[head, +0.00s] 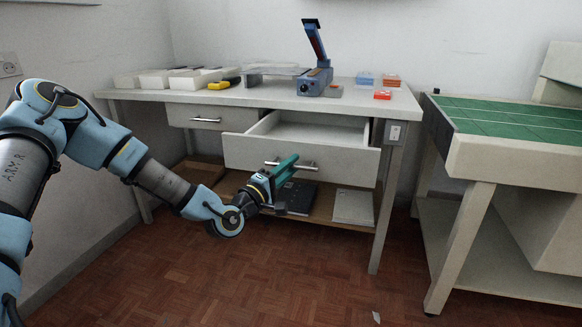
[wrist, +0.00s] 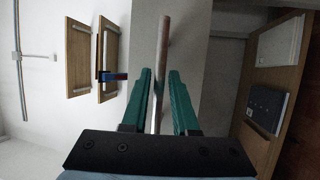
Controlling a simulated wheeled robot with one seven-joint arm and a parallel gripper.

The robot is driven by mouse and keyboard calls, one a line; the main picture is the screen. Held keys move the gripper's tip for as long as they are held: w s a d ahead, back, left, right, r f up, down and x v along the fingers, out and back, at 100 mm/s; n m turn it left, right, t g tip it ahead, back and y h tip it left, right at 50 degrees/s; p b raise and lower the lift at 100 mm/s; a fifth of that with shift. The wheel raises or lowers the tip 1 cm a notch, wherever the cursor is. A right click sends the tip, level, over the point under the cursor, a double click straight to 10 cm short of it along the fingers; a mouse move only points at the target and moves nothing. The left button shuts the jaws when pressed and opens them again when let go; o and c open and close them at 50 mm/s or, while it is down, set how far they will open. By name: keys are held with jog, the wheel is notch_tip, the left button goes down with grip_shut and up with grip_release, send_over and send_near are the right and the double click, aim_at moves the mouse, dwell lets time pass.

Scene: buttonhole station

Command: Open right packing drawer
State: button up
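The right packing drawer (head: 300,152) stands pulled well out under the bench top, and the visible part of its inside looks empty. Its metal bar handle (head: 306,167) runs across the drawer front. My gripper (head: 288,165), with teal fingers, is at the left part of this handle and hides some of it. In the wrist view the handle (wrist: 163,70) passes between the two fingers of my gripper (wrist: 161,82), with a gap visible on each side. The fingers look open around the bar, not closed on it.
The left drawer (head: 208,117) is shut. On the bench top (head: 260,97) are white trays (head: 180,78), a yellow tool (head: 224,84), a blue machine (head: 314,80) and small boxes (head: 382,95). A lower shelf (head: 322,208) holds flat items. A green-topped table (head: 515,118) stands right. Floor in front is mostly clear.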

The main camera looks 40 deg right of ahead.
jog(key=v, duration=1)
jog(key=shift+a, duration=0.4)
jog(key=shift+f, duration=0.15)
